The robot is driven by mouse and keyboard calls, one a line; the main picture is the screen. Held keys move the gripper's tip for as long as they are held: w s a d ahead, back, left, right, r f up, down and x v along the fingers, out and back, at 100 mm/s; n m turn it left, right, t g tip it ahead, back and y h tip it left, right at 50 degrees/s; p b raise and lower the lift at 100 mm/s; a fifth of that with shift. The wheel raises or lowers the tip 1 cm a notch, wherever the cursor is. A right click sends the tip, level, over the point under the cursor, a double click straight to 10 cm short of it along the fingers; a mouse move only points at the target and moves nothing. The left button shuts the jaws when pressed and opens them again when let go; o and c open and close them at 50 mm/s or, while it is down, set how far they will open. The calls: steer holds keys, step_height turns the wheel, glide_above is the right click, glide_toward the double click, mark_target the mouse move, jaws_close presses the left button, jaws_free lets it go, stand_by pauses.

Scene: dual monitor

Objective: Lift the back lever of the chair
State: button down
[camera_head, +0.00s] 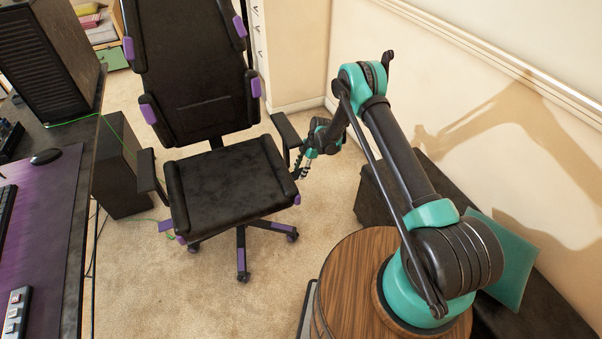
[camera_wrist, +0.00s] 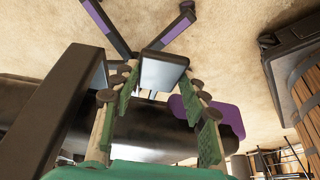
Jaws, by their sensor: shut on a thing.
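The black chair (camera_head: 228,186) with purple accents stands on the carpet in the head view, its seat toward me. My gripper (camera_head: 299,170) is at the right side of the seat, just below the right armrest. The dark seat underside (camera_wrist: 155,125) lies behind the fingers. The lever is hidden in the head view, so its angle cannot be told.
The right armrest (camera_head: 286,130) stands close above my gripper. A desk (camera_head: 72,215) with a mouse and keyboard is at the left. A dark bench (camera_head: 370,200) runs along the wall at right. Carpet is open in front of the chair.

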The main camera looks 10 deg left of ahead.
steer(key=shift+s+a+r, duration=0.1)
steer(key=shift+a+r, duration=0.05)
steer(key=shift+a, duration=0.05)
steer(key=c, duration=0.8)
jaws_free()
steer(key=v, duration=1.2)
steer(key=shift+d, duration=0.1)
